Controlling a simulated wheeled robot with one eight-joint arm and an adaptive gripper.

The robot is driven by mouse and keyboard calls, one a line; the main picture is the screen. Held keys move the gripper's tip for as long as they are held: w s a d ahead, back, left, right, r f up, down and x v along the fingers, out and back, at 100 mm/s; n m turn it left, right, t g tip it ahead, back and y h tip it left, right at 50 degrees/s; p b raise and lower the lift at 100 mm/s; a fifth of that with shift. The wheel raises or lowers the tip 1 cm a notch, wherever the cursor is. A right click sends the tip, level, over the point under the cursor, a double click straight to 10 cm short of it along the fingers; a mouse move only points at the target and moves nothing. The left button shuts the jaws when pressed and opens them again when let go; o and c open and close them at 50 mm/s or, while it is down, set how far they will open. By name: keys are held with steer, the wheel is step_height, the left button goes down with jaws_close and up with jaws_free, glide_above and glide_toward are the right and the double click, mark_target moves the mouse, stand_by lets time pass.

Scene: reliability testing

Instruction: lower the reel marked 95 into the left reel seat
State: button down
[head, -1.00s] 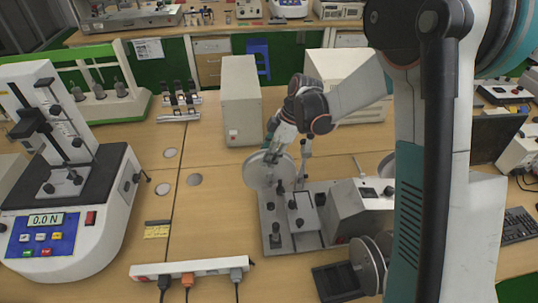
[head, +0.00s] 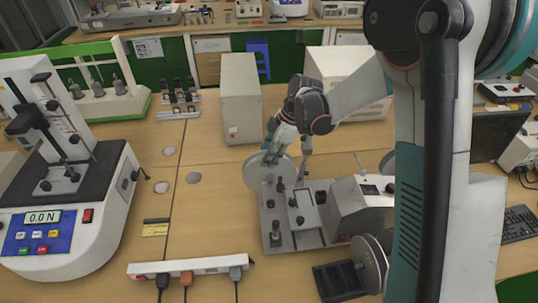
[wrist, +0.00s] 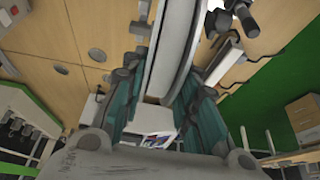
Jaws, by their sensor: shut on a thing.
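My gripper (head: 272,150) is shut on a pale grey reel (head: 258,173), which stands on edge at the back left of a grey metal fixture (head: 276,243). In the wrist view the reel (wrist: 172,45) runs between the teal fingers of the gripper (wrist: 163,105). No number can be read on it. The fixture has several dark knobs and posts. I cannot tell for certain which part is the left reel seat, or whether the reel touches it; the gripper and reel hide the fixture's back left.
Another reel (head: 369,264) stands by a black tray (head: 336,280) at the front right. A power strip (head: 190,265) lies in front, a force tester (head: 75,225) stands left, and a beige box (head: 240,98) stands behind. The table left of the fixture is mostly clear.

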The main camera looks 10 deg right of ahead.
steer(key=shift+f, duration=0.15)
steer(key=shift+f+b, duration=0.65)
steer(key=shift+b, duration=0.05)
steer(key=shift+f, duration=0.2)
steer(key=shift+s+f+b, duration=0.1)
steer(key=shift+s+b, duration=0.1)
steer(key=shift+b, duration=0.25)
stand_by(0.3)
steer(key=c, duration=0.6)
jaws_free()
steer(key=shift+p+v, duration=1.8)
steer(key=shift+v, duration=1.65)
